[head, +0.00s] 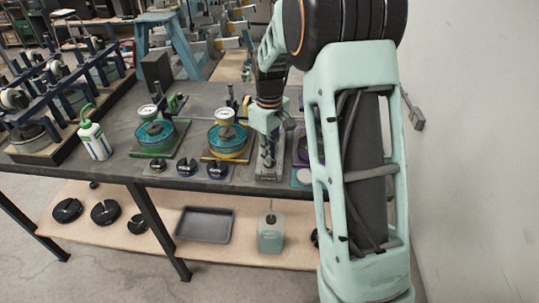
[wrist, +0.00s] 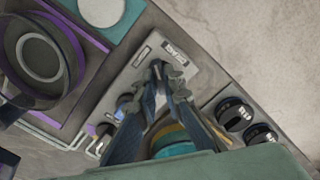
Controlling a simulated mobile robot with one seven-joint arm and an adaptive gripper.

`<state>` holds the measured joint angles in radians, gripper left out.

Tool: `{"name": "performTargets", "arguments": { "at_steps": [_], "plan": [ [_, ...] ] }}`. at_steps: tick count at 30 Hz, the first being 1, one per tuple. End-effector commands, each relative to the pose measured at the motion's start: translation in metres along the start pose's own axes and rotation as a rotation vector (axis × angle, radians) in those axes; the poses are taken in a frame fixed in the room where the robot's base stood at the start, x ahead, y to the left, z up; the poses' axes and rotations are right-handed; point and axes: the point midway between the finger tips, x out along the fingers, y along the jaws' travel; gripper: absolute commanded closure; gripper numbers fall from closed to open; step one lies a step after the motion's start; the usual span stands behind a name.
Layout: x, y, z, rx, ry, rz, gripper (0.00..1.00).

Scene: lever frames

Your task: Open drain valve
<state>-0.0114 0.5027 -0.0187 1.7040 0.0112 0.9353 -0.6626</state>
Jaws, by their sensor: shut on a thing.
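A narrow grey valve plate (head: 268,172) lies at the front of the dark workbench, under my gripper (head: 270,140). In the wrist view the same plate (wrist: 190,72) shows with a small label (wrist: 174,49) near its end. My gripper (wrist: 168,82) points down at the plate. Its fingers are closed together around a small dark lever (wrist: 157,66) on the plate. The fingers hide most of the lever, so its exact angle cannot be told.
Round green (head: 154,135) and yellow (head: 228,139) fixtures stand left of the plate, with black knobs (head: 187,166) in front. A purple-edged fixture (wrist: 45,55) is close beside the plate. A bottle (head: 94,137) stands further left. The lower shelf holds a black tray (head: 205,224).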

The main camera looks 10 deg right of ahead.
Motion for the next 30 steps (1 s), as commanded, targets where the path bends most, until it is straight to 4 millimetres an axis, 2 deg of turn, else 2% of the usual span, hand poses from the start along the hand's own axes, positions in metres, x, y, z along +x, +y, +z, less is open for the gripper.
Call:
{"name": "performTargets", "arguments": {
  "at_steps": [18,30],
  "plan": [
    [-0.0011,0.0005,-0.0004,0.538,0.002,0.001,1.00],
    [-0.0012,0.0004,-0.0007,0.701,0.002,0.001,1.00]
  ]
}}
